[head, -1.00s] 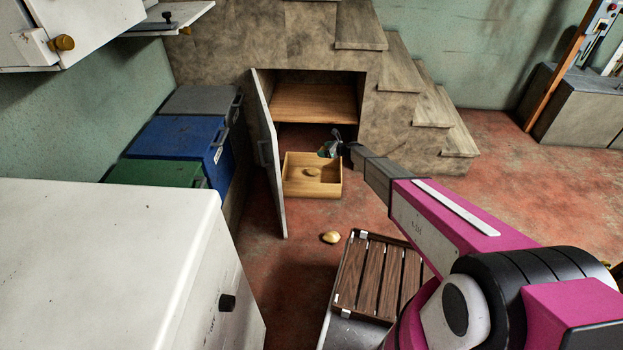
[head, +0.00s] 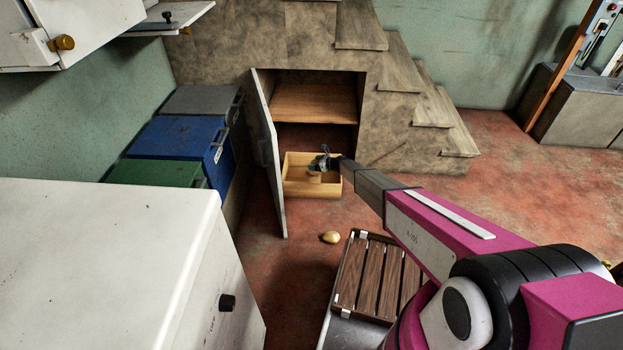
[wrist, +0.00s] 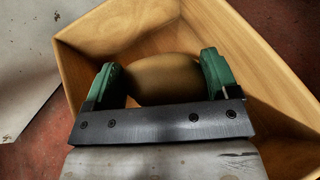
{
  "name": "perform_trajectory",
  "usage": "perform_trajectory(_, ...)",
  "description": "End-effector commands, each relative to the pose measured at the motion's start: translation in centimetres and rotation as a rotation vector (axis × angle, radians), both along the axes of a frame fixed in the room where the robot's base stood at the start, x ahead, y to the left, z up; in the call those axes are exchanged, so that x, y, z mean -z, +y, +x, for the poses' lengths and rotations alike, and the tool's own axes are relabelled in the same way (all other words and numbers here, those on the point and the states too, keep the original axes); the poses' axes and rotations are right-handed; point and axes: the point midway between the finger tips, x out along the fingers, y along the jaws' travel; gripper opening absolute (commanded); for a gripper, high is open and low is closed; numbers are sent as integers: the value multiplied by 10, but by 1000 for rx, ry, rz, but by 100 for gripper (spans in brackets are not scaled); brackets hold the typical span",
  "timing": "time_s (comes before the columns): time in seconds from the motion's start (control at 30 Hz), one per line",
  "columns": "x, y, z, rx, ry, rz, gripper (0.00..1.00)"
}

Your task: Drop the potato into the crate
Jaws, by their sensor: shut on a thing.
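My gripper (head: 323,165) is at the open light wooden box (head: 299,188) on the floor before the cupboard. In the wrist view its green fingers (wrist: 163,80) are shut on a brown potato (wrist: 165,76), one on each side. The box walls (wrist: 255,50) surround the potato in that view; I cannot tell whether it touches the box floor. A dark slatted wooden crate-like thing (head: 378,278) is at the bottom middle of the head view, near my arm's base. Its inside cannot be made out.
A second, paler potato-like lump (head: 330,237) lies on the red floor between box and slats. An open cupboard door (head: 270,160) stands just left of the box. A white cabinet (head: 110,250) fills the lower left. Floor to the right is clear.

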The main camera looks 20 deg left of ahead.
Motion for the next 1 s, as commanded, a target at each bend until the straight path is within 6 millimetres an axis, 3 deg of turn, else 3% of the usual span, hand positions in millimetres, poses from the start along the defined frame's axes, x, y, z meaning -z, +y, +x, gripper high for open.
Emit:
perform_trajectory(0.37, 8, 0, 0, 0, 0, 1, 54)
perform_trajectory(0.4, 8, 0, 0, 0, 0, 1, 90)
perform_trajectory(0.43, 8, 0, 0, 0, 0, 1, 100)
perform_trajectory(0.77, 7, -3, -1, 0, 0, 0, 100)
perform_trajectory(1.0, -3, -24, -7, 0, 0, 0, 100)
